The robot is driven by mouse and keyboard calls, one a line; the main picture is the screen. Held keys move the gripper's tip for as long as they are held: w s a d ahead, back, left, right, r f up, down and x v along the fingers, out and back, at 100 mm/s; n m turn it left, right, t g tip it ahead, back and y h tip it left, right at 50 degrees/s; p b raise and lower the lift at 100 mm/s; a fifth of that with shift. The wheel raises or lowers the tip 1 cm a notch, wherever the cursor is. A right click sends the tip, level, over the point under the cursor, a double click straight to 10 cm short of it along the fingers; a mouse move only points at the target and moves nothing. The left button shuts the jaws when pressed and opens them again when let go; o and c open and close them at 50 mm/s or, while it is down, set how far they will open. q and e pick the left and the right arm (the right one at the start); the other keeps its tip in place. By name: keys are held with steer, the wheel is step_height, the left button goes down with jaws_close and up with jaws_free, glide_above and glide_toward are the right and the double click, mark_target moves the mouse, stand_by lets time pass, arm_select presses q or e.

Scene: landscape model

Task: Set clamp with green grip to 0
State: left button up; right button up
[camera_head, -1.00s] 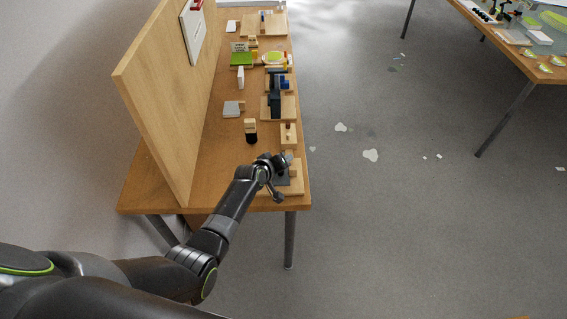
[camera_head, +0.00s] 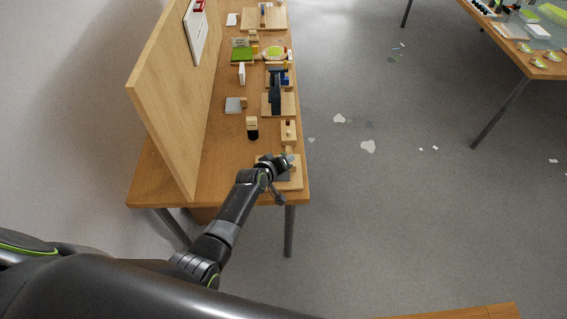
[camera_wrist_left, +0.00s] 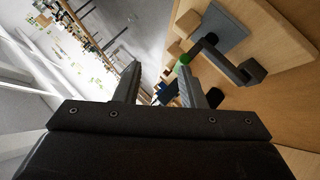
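The clamp stands on a light wooden base (camera_head: 297,172) at the near end of the long table. Its dark grey plate and bent dark lever (camera_wrist_left: 225,63) show in the left wrist view, with the green grip (camera_wrist_left: 184,59) at the lever's end. My left gripper (camera_wrist_left: 158,68) is open, its two fingers apart. The green grip shows at the right finger's tip; I cannot tell whether they touch. In the head view my left gripper (camera_head: 287,160) is over the clamp and hides much of it, including the grip. My right gripper is not in view.
A tall wooden panel (camera_head: 168,95) stands along the table's left side. Several models on wooden bases, including a dark blue one (camera_head: 275,92), line the table beyond the clamp. A black-and-wood block (camera_head: 252,128) stands nearby. Open floor (camera_head: 400,210) lies to the right.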

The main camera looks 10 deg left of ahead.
arm_select(q)
steer(key=s+d+r+p, duration=0.1)
steer(key=s+d+r, duration=0.1)
steer(key=s+r, duration=0.5)
steer(key=shift+s+d+r, duration=0.25)
steer(key=shift+s+r, duration=0.15)
steer(key=shift+r, duration=0.15)
stand_by(0.5)
stand_by(0.4)
